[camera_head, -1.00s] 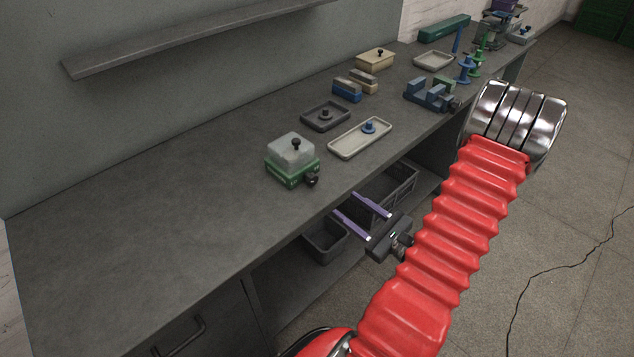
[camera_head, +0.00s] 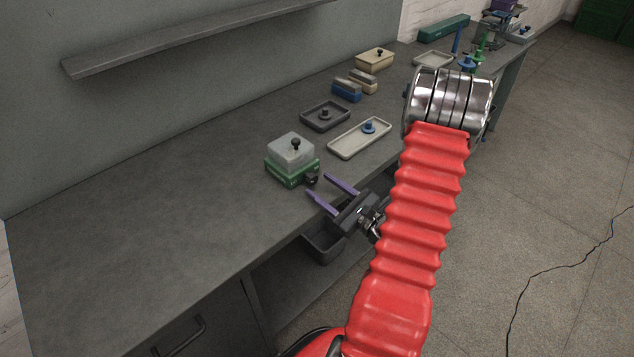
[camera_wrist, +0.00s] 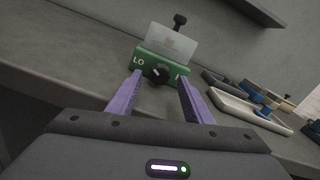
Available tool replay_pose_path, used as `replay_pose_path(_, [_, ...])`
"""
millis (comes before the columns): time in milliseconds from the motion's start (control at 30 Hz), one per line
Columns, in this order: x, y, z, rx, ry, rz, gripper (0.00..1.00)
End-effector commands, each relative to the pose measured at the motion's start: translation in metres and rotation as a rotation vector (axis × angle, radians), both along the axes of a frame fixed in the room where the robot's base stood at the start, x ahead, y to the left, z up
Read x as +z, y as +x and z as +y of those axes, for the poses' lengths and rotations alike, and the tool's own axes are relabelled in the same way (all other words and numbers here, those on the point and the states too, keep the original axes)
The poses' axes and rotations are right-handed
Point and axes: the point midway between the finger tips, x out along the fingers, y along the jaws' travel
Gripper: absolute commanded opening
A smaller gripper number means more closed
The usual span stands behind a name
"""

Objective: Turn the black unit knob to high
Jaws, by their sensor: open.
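The green unit (camera_head: 290,172) with a clear cover stands near the bench's front edge. Its black knob (camera_head: 312,178) faces the front. In the wrist view the knob (camera_wrist: 159,75) sits on the green front face (camera_wrist: 150,60), with "LO" at its left and other lettering at its right partly hidden by a finger. A black-knobbed clear cover (camera_wrist: 170,45) is on top. My gripper (camera_head: 326,186) is open, its two purple fingers pointing at the knob. In the wrist view the fingers (camera_wrist: 157,84) lie either side of the knob; I cannot tell whether they touch it.
A pale tray (camera_head: 350,147) with a blue-knobbed piece and a dark tray (camera_head: 318,124) stand right of the unit. Blue and tan blocks (camera_head: 347,92) and a tan box (camera_head: 375,60) are farther back. The bench (camera_head: 150,210) left of the unit is clear.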

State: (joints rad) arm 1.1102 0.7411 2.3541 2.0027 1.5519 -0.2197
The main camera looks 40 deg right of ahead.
Motion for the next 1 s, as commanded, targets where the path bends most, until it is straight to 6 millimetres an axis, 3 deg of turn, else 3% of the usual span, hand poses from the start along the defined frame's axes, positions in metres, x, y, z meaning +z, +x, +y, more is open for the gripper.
replay_pose_path(300, [-0.001,0.03,0.002,0.002,0.0,0.001,0.46])
replay_pose_path(667, [0.0,0.032,0.001,0.001,0.0,0.001,0.45])
replay_pose_path(1000, [0.0,0.032,0.001,0.001,0.0,0.0,0.21])
